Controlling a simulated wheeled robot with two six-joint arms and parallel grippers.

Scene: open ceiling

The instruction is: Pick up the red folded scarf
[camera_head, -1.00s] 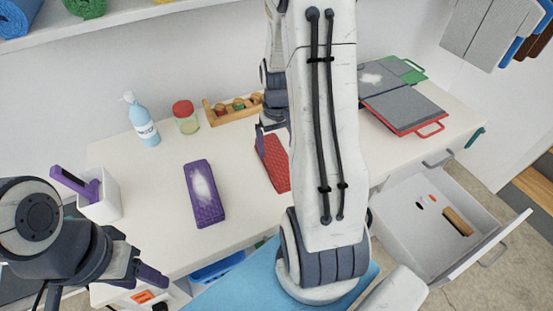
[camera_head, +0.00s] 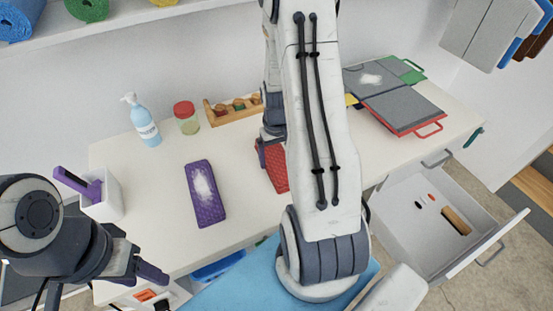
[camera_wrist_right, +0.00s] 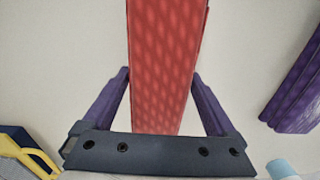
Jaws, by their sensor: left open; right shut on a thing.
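The red folded scarf (camera_head: 272,167) lies on the white table, partly hidden by my right arm in the head view. In the right wrist view the scarf (camera_wrist_right: 165,65) runs between the purple fingers of my right gripper (camera_wrist_right: 161,88), which is shut on it. In the head view my right gripper (camera_head: 270,137) is at the scarf's far end, partly hidden by the arm. I cannot tell whether the scarf is clear of the table. My left gripper (camera_head: 150,269) is open and empty at the table's front left edge.
A purple folded cloth (camera_head: 206,196) lies left of the scarf. A blue bottle (camera_head: 145,127), a red-lidded jar (camera_head: 187,122) and a wooden rack (camera_head: 233,110) stand behind. A white holder (camera_head: 103,203) is at left. Grey folders (camera_head: 405,108) lie at right above an open drawer (camera_head: 405,215).

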